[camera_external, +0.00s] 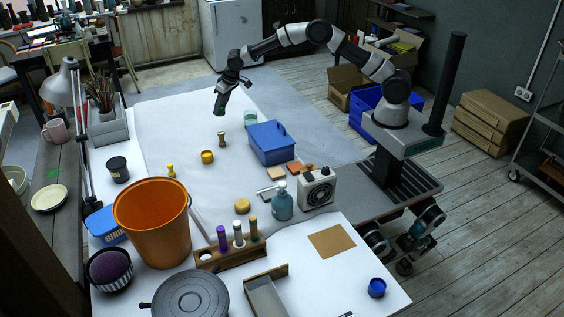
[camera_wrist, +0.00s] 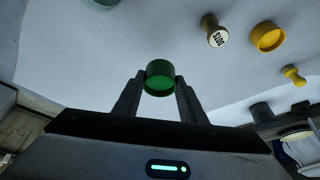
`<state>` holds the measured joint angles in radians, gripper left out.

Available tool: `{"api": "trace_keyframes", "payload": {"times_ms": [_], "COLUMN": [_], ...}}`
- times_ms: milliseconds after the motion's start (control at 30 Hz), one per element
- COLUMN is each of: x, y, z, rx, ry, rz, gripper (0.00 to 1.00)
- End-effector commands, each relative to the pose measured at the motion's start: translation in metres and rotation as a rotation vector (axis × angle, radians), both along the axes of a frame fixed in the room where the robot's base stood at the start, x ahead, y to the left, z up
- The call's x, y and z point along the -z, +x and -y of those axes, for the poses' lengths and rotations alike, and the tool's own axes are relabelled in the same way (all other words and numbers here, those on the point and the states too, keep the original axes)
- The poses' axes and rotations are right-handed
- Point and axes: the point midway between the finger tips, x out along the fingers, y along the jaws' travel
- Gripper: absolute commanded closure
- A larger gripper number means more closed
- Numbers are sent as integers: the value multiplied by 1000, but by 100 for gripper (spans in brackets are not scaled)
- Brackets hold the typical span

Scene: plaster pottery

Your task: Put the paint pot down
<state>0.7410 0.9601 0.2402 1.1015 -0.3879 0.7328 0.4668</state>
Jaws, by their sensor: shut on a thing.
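My gripper (camera_external: 220,104) is at the far end of the white table (camera_external: 170,127), with its fingers pointing down. In the wrist view my gripper (camera_wrist: 160,90) is shut on a small green paint pot (camera_wrist: 159,72), with one finger on each side of it. In the external view the dark green pot (camera_external: 219,103) shows between the fingers. It appears to be above the table top, but the gap under it is hard to judge. A yellow pot (camera_external: 207,157) stands on the table nearer the camera, and it also shows in the wrist view (camera_wrist: 267,37).
A wooden stamp (camera_external: 221,139), a pale green jar (camera_external: 250,118) and a blue box (camera_external: 271,142) stand near my gripper. A yellow stamp (camera_external: 171,170) stands nearer the camera. An orange bucket (camera_external: 152,225) is at the front left. The white surface left of my gripper is clear.

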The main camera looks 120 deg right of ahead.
Motion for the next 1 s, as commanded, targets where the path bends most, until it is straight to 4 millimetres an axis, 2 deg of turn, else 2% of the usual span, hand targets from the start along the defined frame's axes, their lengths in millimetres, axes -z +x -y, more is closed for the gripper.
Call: {"api": "trace_keyframes", "payload": {"times_ms": [167,400,433,667,767,867,1000], "x": [-12,-56,-51,-53,-54,-55,-58], "y": [1,1,5,27,39,53,68], "z": [1,1,-9,-58,-91,-135,-207], "rx": [0,1,-16,-108,-167,-245,-375], "ry": [-3,-3,1,-1,0,0,-2], "rz": [3,4,0,0,0,0,0], "gripper": [85,85,85,85,85,85,85]}}
